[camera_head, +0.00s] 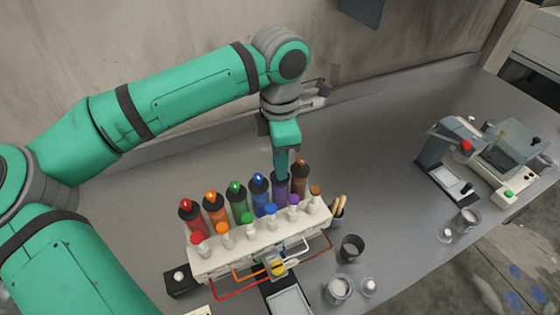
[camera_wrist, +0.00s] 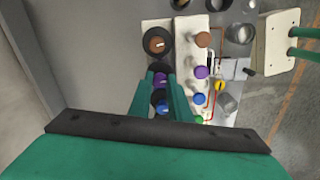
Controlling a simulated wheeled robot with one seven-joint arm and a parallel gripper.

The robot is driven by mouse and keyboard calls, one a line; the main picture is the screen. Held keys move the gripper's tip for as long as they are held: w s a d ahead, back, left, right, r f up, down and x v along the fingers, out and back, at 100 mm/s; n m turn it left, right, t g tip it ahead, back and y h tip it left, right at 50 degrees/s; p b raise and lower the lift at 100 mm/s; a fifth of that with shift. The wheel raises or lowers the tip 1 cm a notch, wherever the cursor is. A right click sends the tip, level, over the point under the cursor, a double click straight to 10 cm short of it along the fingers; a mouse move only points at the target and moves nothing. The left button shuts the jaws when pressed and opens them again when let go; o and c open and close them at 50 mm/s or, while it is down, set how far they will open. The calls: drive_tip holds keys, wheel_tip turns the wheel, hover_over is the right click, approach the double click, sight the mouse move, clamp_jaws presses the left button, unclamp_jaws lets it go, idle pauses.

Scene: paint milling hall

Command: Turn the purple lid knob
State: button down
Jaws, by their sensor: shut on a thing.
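The purple canister (camera_head: 280,188) stands in the back row of a white dispenser (camera_head: 262,247), between the blue and brown canisters. Its purple lid knob (camera_wrist: 160,80) shows in the wrist view between my two fingers. My gripper (camera_head: 281,172) points down over this canister and is shut on the knob. In the wrist view, my gripper (camera_wrist: 160,86) has one green finger on each side of the knob. In the head view, the fingers hide the knob.
Blue (camera_head: 259,187) and brown (camera_head: 300,178) canisters stand close on either side. A row of small coloured caps, one of them purple (camera_head: 293,200), runs along the front. A dark cup (camera_head: 351,248) stands at right. The bench between it and the machine (camera_head: 446,160) is clear.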

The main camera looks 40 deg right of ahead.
drive_tip(key=c, duration=1.6)
unclamp_jaws()
drive_tip(key=shift+c, duration=0.2)
drive_tip(key=shift+r, duration=0.1)
wheel_tip(320, 180, up, 11)
drive_tip(key=shift+f, duration=0.2)
